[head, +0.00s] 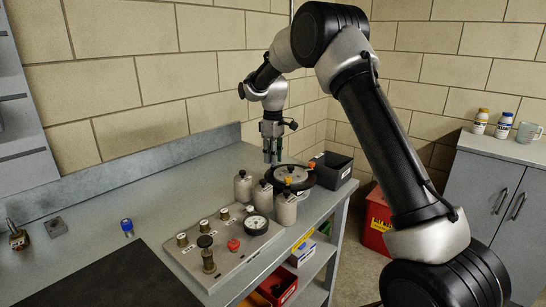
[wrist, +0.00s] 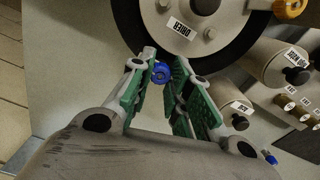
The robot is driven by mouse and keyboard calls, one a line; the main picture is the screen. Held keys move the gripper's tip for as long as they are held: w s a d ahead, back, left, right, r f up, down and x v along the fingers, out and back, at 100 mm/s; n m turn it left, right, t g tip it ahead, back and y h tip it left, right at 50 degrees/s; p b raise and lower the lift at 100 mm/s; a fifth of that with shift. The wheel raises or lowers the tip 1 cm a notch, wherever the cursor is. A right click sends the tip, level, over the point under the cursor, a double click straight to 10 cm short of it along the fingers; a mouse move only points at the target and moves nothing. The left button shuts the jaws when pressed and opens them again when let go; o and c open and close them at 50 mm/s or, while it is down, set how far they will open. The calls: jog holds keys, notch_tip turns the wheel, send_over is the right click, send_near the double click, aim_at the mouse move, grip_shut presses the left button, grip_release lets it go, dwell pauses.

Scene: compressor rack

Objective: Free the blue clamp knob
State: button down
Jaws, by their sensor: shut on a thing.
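The blue clamp knob (wrist: 161,71) shows in the wrist view at the rim of the round vessel labelled DRIER (wrist: 208,22). My gripper (wrist: 164,60) has its green-padded fingers on either side of the knob and is shut on it. In the head view my gripper (head: 272,157) points down at the back left edge of the drier (head: 292,174), and the knob is hidden there. The knob's threads and the clamp under it cannot be made out.
Grey cylinders (head: 243,187) stand in front of the drier, close to my gripper. A panel with a gauge (head: 257,224) and several fittings lies nearer. A separate blue-topped part (head: 127,227) stands on the bench at left. A dark bin (head: 331,169) sits right of the drier.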

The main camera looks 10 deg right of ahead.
jog(key=c, duration=1.3)
grip_release()
notch_tip(320, 180, up, 12)
jog(key=shift+r, duration=0.1)
